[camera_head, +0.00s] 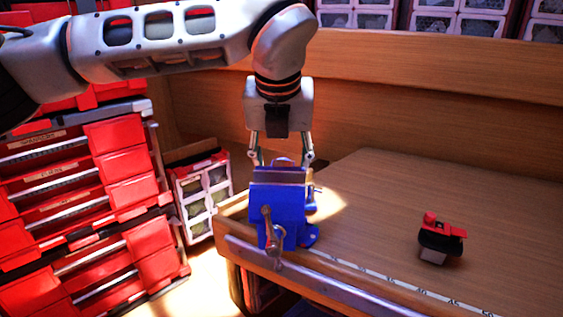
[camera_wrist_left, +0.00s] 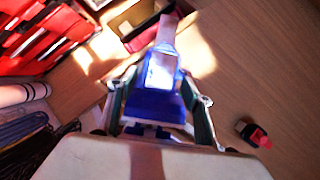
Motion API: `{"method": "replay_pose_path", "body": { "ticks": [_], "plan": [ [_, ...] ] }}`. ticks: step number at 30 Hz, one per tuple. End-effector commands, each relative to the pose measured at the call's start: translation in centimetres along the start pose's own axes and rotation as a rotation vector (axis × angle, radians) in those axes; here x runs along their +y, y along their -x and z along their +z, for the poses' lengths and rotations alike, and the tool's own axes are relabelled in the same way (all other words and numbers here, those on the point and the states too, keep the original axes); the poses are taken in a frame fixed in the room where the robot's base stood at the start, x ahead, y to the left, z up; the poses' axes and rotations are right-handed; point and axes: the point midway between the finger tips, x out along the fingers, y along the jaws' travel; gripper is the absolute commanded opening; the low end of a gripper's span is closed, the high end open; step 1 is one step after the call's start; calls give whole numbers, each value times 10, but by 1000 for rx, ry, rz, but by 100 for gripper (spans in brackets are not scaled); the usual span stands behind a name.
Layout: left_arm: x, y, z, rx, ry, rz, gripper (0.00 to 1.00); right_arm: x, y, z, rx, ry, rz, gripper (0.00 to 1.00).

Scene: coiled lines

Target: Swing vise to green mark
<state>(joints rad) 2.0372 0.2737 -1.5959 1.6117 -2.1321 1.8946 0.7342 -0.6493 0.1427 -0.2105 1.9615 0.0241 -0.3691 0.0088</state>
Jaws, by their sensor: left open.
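A blue vise (camera_head: 283,200) with a metal handle at its front stands at the left corner of the wooden bench. My left gripper (camera_head: 282,163) comes down over the vise from above and behind. Its fingers are spread to either side of the vise's upper rear part. In the left wrist view, the vise (camera_wrist_left: 158,80) lies between the open fingers of the gripper (camera_wrist_left: 158,98). I cannot tell whether either finger touches it. I see no green mark in either view. My right gripper is not in view.
A small black and red object (camera_head: 440,238) stands on the bench (camera_head: 390,195) to the right. A measuring strip (camera_head: 400,283) runs along the front edge. Red drawers (camera_head: 75,200) stand on the left. The bench between vise and small object is clear.

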Motion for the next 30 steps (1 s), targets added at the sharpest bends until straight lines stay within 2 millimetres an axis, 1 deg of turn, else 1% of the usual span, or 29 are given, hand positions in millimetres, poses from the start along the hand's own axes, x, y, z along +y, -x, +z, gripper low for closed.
{"method": "replay_pose_path", "body": {
  "ticks": [5, 12, 15, 18, 21, 24, 30],
  "plan": [
    [0, 24, 1, -5, -1, -1, 50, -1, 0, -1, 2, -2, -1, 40],
    [0, 74, 1, -6, 0, -1, 50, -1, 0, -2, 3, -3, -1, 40],
    [0, 92, 1, -5, 1, -1, 50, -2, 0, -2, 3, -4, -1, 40],
    [0, 105, 1, -4, 1, -1, 50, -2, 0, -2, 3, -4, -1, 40],
    [0, 113, 1, -2, 1, -1, 50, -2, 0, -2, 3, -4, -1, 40],
    [0, 117, 0, -2, 1, -1, 50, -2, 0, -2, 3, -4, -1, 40],
    [0, 118, 0, -1, 0, -1, 50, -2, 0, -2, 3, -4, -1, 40]
  ]
}}
